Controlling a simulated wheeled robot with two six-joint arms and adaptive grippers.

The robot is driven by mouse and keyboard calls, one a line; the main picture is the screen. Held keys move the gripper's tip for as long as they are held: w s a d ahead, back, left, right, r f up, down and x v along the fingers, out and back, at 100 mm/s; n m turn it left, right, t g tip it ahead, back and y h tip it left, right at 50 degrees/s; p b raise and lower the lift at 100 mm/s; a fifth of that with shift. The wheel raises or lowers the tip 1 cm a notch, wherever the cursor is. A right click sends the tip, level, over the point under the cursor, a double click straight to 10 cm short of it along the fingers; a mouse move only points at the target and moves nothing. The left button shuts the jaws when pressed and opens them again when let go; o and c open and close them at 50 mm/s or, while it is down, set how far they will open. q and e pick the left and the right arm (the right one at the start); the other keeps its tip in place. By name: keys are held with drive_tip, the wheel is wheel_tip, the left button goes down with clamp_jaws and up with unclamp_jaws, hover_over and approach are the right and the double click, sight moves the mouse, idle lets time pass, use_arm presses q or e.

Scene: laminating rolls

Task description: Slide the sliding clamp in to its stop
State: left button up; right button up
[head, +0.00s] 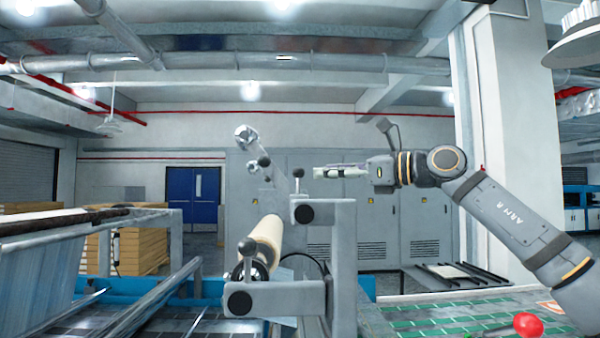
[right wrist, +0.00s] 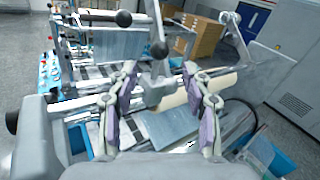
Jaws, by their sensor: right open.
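A grey clamp block (right wrist: 157,92) with a black-ball lever (right wrist: 158,50) shows in the right wrist view, near a cream roll (right wrist: 222,82). In the head view, a black-ball lever (head: 298,172) stands above the grey machine frame. The cream roll (head: 268,232) lies to its lower left. My right gripper (head: 322,172) is level with that lever, on its right. In the wrist view its purple-padded fingers are spread, with the block and lever showing between them. Nothing appears held. I cannot tell how far the clamp is from its stop. My left gripper is not in view.
A second black-ball lever (head: 247,247) stands on the nearer part of the frame. A chrome arm (head: 247,138) rises behind the roll. Grey cabinets (head: 395,225) stand at the back. A red ball knob (head: 527,324) is at the lower right.

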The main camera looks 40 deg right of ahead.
sight(303, 170)
drive_tip(key=p+x, duration=0.1)
drive_tip(key=x, duration=0.1)
drive_tip(key=p+x, duration=0.2)
drive_tip(key=x, duration=0.1)
drive_tip(key=p+x, duration=0.2)
drive_tip(key=shift+w+a+r, duration=0.1)
drive_tip(key=shift+w+r, duration=0.1)
drive_tip(key=shift+r, duration=0.05)
drive_tip(key=shift+w+a+f+p, duration=0.15)
drive_tip(key=shift+w+f+p, duration=0.15)
drive_tip(key=shift+w, duration=0.25)
clamp_jaws()
